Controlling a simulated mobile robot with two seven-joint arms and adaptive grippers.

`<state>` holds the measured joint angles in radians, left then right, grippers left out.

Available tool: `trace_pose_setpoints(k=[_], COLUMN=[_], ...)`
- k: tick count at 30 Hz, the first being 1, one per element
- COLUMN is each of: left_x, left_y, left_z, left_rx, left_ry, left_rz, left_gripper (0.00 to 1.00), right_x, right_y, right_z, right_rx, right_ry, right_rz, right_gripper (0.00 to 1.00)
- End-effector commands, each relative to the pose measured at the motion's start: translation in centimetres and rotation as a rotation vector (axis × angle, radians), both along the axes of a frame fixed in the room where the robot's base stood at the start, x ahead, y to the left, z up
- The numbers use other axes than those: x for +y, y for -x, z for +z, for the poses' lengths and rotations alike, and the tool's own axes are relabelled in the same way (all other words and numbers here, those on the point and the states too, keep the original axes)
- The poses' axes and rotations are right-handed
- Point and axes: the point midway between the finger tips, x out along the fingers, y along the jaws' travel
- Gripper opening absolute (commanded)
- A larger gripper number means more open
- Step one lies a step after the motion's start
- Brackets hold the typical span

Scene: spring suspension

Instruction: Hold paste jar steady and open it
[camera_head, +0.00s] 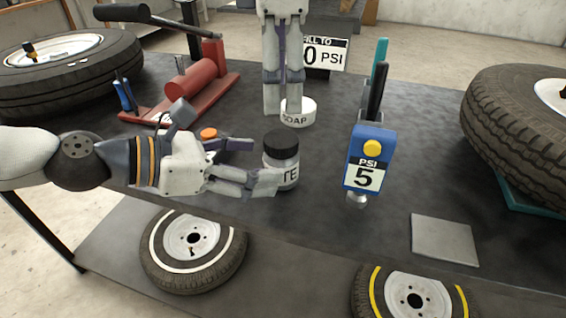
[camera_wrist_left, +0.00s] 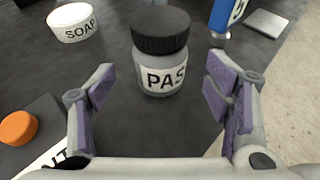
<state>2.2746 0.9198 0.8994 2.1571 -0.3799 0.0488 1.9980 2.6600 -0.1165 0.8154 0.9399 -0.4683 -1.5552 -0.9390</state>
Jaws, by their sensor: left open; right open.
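The paste jar (camera_head: 284,172) stands upright on the dark bench, a grey jar with a black lid (camera_head: 281,145) on it. It also shows in the left wrist view (camera_wrist_left: 162,75), with its label reading "PAS". My left gripper (camera_head: 265,183) is open beside the jar in the head view. In the left wrist view the jar stands ahead of and between its purple-padded fingers (camera_wrist_left: 160,95), with space on both sides. My right gripper (camera_head: 285,108) points down over the white soap tin (camera_head: 303,118), behind the jar. Its fingers are apart and hold nothing visible.
A blue pressure gauge (camera_head: 367,160) reading 5 stands right of the jar. An orange-capped item (camera_head: 208,133) lies left, behind my left gripper. A red jack (camera_head: 190,85), tyres (camera_head: 530,120) and a grey plate (camera_head: 444,240) are around. Bench between gauge and plate is clear.

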Motion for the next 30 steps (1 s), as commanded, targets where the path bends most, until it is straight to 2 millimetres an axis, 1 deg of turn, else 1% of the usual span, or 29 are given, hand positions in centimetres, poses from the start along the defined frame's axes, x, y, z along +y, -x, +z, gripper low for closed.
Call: trace_pose_setpoints(k=[1,3,7,12,18,20,21,23,24,26,27,28,29,30], left_x=[-1.1,-2.2,-3.7,-4.4,-4.4,-4.4,-4.4,-4.4,-4.4,-4.4,-4.4,-4.4,-4.4,-4.4], left_y=[-0.4,-1.0,-1.8,-2.2,-2.2,-2.2,-2.2,-2.2,-2.2,-2.2,-2.2,-2.2,-2.2,-2.2], left_z=[-0.6,-1.1,-1.7,-2.0,-2.0,-2.0,-2.0,-2.0,-2.0,-2.0,-2.0,-2.0,-2.0,-2.0], left_rx=[0.003,0.002,0.000,0.000,0.000,0.000,-0.001,-0.001,-0.001,-0.001,-0.001,-0.001,-0.001,0.000], left_ry=[-0.001,-0.001,-0.001,0.001,0.001,0.001,0.000,0.000,0.000,0.000,0.000,0.000,0.000,0.000], left_rz=[-0.005,-0.004,-0.002,-0.001,0.000,0.000,0.000,0.000,0.000,0.000,0.000,0.000,0.000,0.000], left_gripper=[0.71,0.71,0.71,0.71,0.71,0.58,0.49,0.35,0.26,0.13,0.04,0.00,0.00,0.00], right_x=[0.0,0.0,0.0,0.0,0.0,0.0,0.0,0.0,0.0,0.0,0.0,0.0,0.0,0.0], right_y=[0.0,0.0,0.0,0.0,0.0,0.0,0.0,0.0,0.0,0.0,0.0,0.0,0.0,0.0], right_z=[0.0,0.0,0.0,0.0,0.0,0.0,0.0,0.0,0.0,0.0,0.0,0.0,0.0,0.0], right_rx=[0.000,0.000,0.000,0.000,0.000,0.000,0.000,0.000,0.000,0.000,0.000,0.000,0.000,0.000], right_ry=[0.000,0.000,0.000,0.000,0.000,0.000,0.000,0.000,0.000,0.000,0.000,0.000,0.000,0.000], right_rz=[0.000,0.000,0.000,0.000,0.000,0.000,0.000,0.000,0.000,0.000,0.000,0.000,-0.001,-0.011], right_gripper=[0.60,0.60,0.60,0.60,0.60,0.60,0.60,0.60,0.60,0.60,0.60,0.60,0.53,0.52])
